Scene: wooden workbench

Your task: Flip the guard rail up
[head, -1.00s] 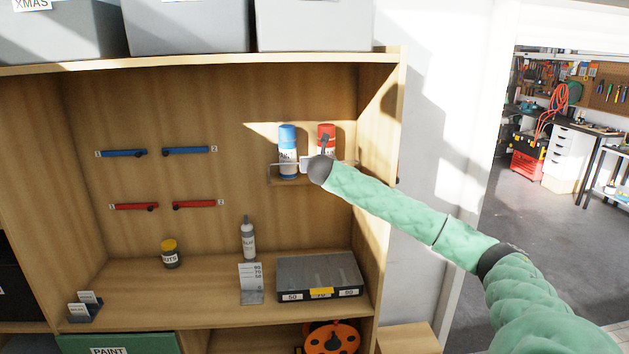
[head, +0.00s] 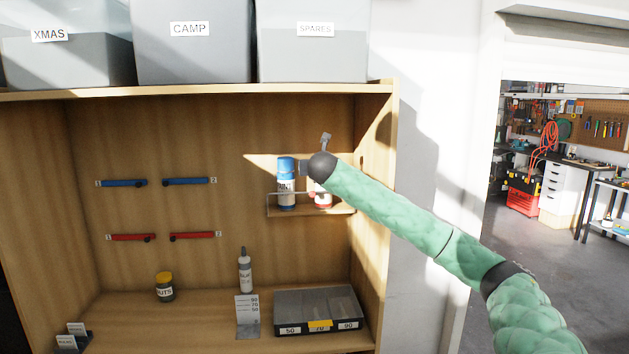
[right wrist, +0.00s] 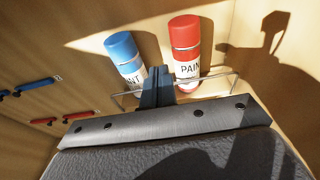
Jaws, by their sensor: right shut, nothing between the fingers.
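A thin wire guard rail (head: 276,194) stands raised along the front of a small wooden shelf (head: 290,211) on the cabinet's back wall. It crosses in front of the lower part of a blue paint can (head: 286,180) and a red paint can (head: 323,197). The right wrist view also shows the rail (right wrist: 214,76). My right gripper (head: 305,167) is shut and empty, above the rail in the head view and partly covering the red can. In the right wrist view its closed fingers (right wrist: 157,84) overlap the rail; contact cannot be told. My left gripper is not in view.
Blue handles (head: 186,181) and red handles (head: 192,235) are on the back wall to the left. Below stand a jar (head: 165,287), a bottle (head: 245,271) and a grey box (head: 317,310). The cabinet's right side panel (head: 379,200) is close to my right arm.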

